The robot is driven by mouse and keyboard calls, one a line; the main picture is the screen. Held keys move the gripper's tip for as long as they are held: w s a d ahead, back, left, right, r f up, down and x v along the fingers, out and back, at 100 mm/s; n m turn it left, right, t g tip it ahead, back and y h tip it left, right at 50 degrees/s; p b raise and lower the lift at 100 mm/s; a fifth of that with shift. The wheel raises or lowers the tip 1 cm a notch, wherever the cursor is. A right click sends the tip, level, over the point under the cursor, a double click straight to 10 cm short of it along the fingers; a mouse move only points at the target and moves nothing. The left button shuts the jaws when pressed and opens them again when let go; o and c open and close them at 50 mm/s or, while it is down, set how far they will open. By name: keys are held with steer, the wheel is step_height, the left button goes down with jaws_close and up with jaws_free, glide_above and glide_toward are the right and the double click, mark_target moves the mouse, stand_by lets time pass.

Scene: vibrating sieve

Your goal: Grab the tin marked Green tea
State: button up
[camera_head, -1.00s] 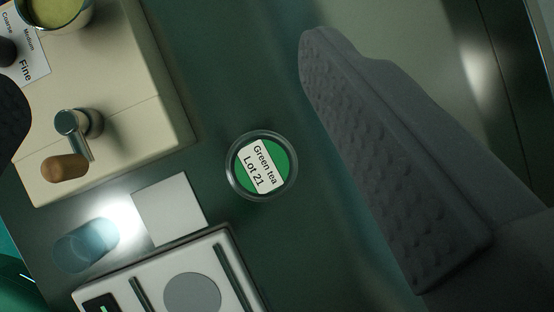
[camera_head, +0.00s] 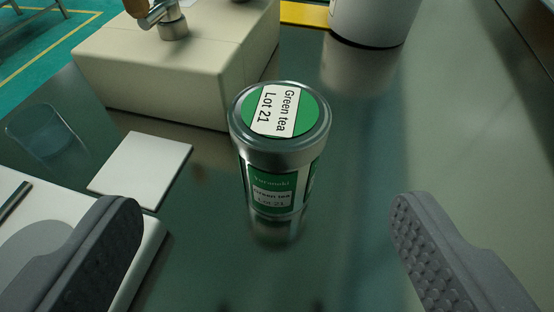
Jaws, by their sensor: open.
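The tin marked Green tea (camera_head: 277,152) stands upright on the dark glossy bench near the middle of the view. It has a metal rim, a green lid with a white label reading "Green tea Lot 21", and a green side label. My gripper (camera_head: 265,220) is open and empty. One finger is at the lower left and the other at the lower right, with the tin beyond and between them. The fingers do not touch the tin.
A cream machine block (camera_head: 190,75) with a metal and wooden knob stands behind the tin to the left. A white square (camera_head: 141,168), a clear cup (camera_head: 42,135) and a pale device (camera_head: 60,225) lie left. A white container (camera_head: 375,20) stands at the back. The bench right of the tin is clear.

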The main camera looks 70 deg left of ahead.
mark_target(265, 139)
steer(key=shift+b+x, duration=1.35)
steer(key=shift+x, duration=1.5)
steer(key=shift+w+d+f+b+x, duration=0.1)
steer(key=shift+f+b+x, duration=0.05)
steer(key=shift+x, duration=1.1)
steer(key=shift+w+d+f+b+x, duration=0.1)
steer(key=shift+f+b+x, duration=0.05)
steer(key=shift+x, duration=1.1)
steer(key=shift+d+f+b+x, duration=0.1)
steer(key=shift+f+b+x, duration=0.05)
steer(key=shift+x, duration=1.1)
steer(key=c, duration=1.1)
